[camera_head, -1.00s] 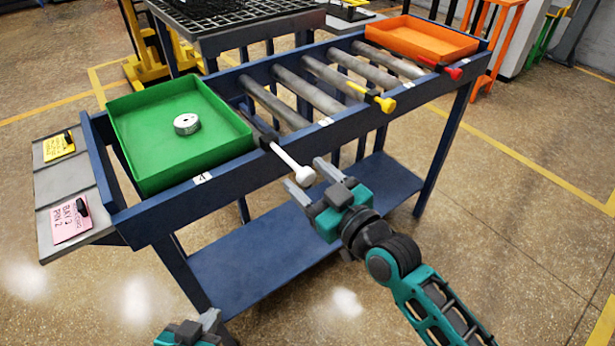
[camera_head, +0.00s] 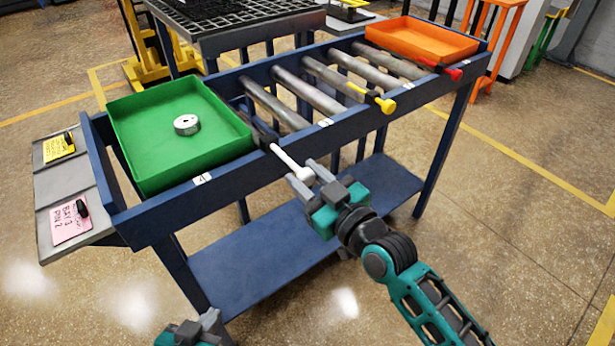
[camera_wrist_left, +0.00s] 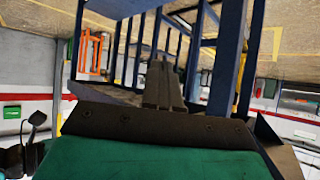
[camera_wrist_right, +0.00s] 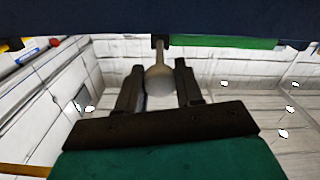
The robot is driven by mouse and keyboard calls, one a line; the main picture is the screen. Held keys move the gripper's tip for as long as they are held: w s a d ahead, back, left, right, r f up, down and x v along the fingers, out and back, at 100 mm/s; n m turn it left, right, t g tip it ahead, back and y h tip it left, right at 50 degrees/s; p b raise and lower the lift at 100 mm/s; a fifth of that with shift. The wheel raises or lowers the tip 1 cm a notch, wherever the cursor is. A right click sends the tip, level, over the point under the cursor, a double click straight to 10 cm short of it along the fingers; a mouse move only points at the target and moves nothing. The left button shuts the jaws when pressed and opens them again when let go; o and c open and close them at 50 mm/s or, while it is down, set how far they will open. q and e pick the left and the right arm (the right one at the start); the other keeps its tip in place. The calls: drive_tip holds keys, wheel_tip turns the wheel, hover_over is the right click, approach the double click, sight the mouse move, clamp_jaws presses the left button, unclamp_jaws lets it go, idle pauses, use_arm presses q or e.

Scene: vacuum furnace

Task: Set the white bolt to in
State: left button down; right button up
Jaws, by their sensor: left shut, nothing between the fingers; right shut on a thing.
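The white bolt (camera_head: 286,157) sticks out from the front rail of the blue roller table, beside the green tray. Its round end knob (camera_wrist_right: 159,80) is between the fingers of my right gripper (camera_head: 306,174). The right gripper is shut on this knob, in front of the rail and apart from it. In the head view the fingers partly cover the knob. My left gripper (camera_head: 210,321) is low at the bottom edge of the head view, away from the bolt. Its fingers (camera_wrist_left: 164,86) are shut and empty in the left wrist view.
The green tray (camera_head: 134,112) holds a grey disc (camera_head: 186,124). A yellow bolt (camera_head: 371,96) and a red bolt (camera_head: 440,67) sit further right along the rail. An orange tray (camera_head: 425,38) is at the far right end. The floor before the table is clear.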

sight(284, 154)
clamp_jaws()
drive_tip(key=b+x, duration=0.1)
drive_tip(key=x, duration=0.6)
use_arm(q)
drive_tip(key=shift+w+d, duration=0.2)
drive_tip(key=shift+d, duration=0.2)
use_arm(e)
drive_tip(key=shift+w+r, duration=0.1)
drive_tip(key=o, duration=0.7)
unclamp_jaws()
drive_tip(key=shift+a, duration=0.1)
drive_tip(key=o, duration=0.3)
drive_tip(key=shift+w+a, duration=0.1)
use_arm(q)
drive_tip(key=shift+a+f, duration=0.2)
drive_tip(key=shift+f, duration=0.05)
use_arm(e)
drive_tip(key=shift+o, duration=0.5)
use_arm(q)
drive_tip(key=shift+s+a+r+p, duration=0.25)
drive_tip(key=shift+a+p, duration=0.1)
drive_tip(key=shift+p, duration=0.15)
use_arm(e)
drive_tip(key=v, duration=1.3)
use_arm(q)
drive_tip(key=shift+d, duration=0.1)
